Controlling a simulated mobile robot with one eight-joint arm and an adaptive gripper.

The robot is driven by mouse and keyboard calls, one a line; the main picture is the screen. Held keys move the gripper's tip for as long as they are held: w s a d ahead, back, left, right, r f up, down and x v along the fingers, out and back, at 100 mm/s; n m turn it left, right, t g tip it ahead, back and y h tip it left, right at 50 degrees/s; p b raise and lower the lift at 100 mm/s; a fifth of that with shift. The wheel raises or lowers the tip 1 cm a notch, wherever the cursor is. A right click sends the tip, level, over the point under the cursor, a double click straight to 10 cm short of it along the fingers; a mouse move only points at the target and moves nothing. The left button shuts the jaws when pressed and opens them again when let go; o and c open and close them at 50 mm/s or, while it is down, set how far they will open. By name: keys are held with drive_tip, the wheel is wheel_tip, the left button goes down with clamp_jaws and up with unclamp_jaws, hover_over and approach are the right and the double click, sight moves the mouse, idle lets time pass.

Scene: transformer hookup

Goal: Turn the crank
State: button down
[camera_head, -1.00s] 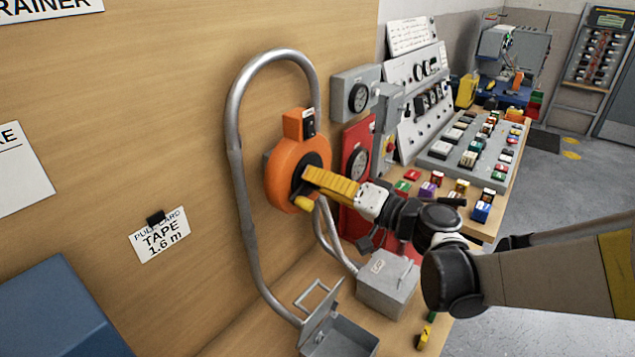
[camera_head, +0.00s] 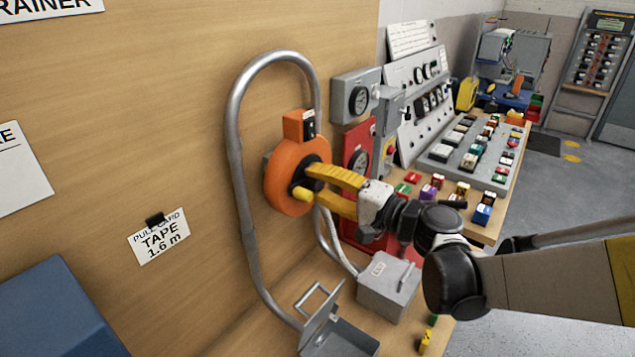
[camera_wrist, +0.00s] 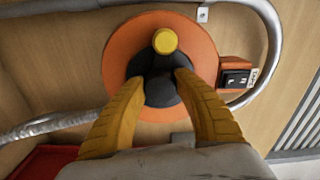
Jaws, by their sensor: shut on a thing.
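The crank belongs to an orange reel (camera_head: 282,172) on the wooden wall. Its yellow knob (camera_head: 302,193) is at the lower left of the hub, left of my fingertips. In the wrist view the knob (camera_wrist: 165,41) stands above the black crank hub (camera_wrist: 160,92), with the orange disc (camera_wrist: 121,50) behind. My gripper (camera_head: 314,184) has its yellow fingers at the reel's front. In the wrist view my gripper (camera_wrist: 160,84) has a finger on each side of the black crank part and is shut on it. The fingers partly hide the hub in the head view.
A bent steel conduit (camera_head: 233,130) loops around the reel to an open grey box (camera_head: 340,340) below. A grey box (camera_head: 388,287) sits under my wrist. A red panel with a gauge (camera_head: 357,140) stands close right of the reel. A card (camera_head: 159,238) reads TAPE 1.6 m.

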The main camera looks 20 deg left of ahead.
drive_tip(key=c, duration=0.9)
unclamp_jaws()
drive_tip(key=v, duration=1.2)
drive_tip(key=shift+f, duration=0.1)
